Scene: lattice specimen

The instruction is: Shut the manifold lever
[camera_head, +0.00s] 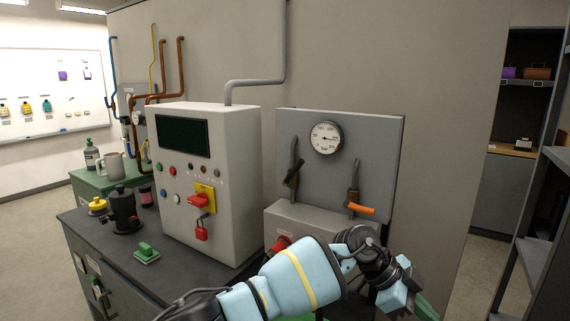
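A grey panel (375,130) carries a round white gauge (326,137) and two pipe stubs with levers. The right lever has an orange handle (361,209) that lies nearly level, across its upright pipe. The left lever has a black handle (293,174), tilted steeply along its pipe. I cannot tell from labels which is the manifold lever. My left arm, light blue with a yellow band, reaches across the bottom. My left gripper (408,292) is below and right of the orange handle, apart from it in the picture. Its finger opening is not clear. My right gripper is not in view.
A control box (235,200) with a dark screen, red switch and red padlock (202,231) stands left of the panel. A grey box (300,218) with a red knob sits below the levers, partly behind my arm. Shelving (540,215) stands at right.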

